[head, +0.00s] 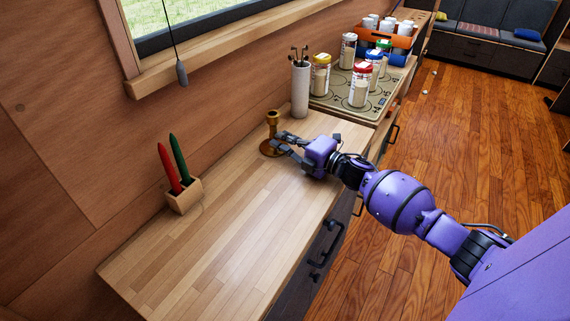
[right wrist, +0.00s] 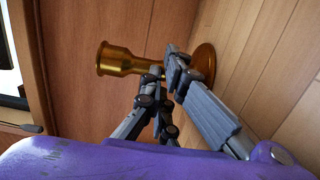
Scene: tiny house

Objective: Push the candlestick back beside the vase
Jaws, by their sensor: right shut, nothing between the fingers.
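A brass candlestick (head: 272,120) stands upright on the wooden counter (head: 222,232), close to the wall. A pale grey cylindrical vase (head: 301,92) holding thin dark-tipped sticks stands behind it and to its right, with a small gap between them. My right gripper (head: 279,143) is shut and empty, low over the counter at the candlestick's near right side. In the right wrist view the candlestick (right wrist: 120,62) lies just beyond the fingertips (right wrist: 168,76), which cover part of its stem. I cannot tell whether they touch it. My left gripper is not in view.
A wooden holder (head: 183,198) with a red and a green candle stands by the wall at left. Several lidded jars (head: 361,84) stand on a stovetop (head: 336,103) beyond the vase, with an orange crate (head: 378,45) of cups behind. The counter's front half is clear.

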